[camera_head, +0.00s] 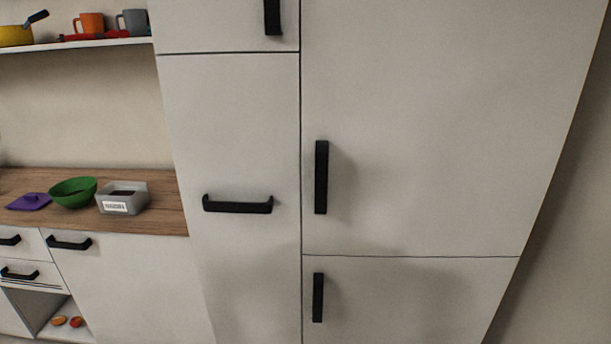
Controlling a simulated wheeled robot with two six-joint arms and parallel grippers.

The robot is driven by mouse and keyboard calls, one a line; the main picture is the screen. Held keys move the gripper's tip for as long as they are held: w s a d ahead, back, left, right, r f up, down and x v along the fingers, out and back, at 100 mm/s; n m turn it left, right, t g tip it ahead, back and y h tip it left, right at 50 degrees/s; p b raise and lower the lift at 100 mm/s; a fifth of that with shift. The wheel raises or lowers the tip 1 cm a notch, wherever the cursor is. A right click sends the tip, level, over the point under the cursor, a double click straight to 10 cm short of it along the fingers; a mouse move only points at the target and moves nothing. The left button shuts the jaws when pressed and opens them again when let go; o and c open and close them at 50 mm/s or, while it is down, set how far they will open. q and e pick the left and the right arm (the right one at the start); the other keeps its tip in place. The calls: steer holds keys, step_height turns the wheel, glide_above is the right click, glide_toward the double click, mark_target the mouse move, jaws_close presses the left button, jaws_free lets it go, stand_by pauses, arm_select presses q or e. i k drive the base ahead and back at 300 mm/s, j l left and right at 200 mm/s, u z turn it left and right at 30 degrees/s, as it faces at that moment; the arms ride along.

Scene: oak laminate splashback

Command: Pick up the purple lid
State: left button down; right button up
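The purple lid (29,202) lies flat on the wooden countertop at the left of the head view, with a small raised knob on top. It sits just left of a green bowl (73,193). Neither of my grippers shows in this view, so their state and distance from the lid are hidden.
A grey labelled container (122,199) stands right of the bowl on the countertop (165,217). A shelf (100,42) above holds a yellow pan (16,36), an orange mug (90,23) and a grey mug (133,22). Tall white cabinets (430,130) with black handles fill the middle and right.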

mark_target(29, 201)
steer(key=u, duration=1.65)
steer(key=z, duration=0.45)
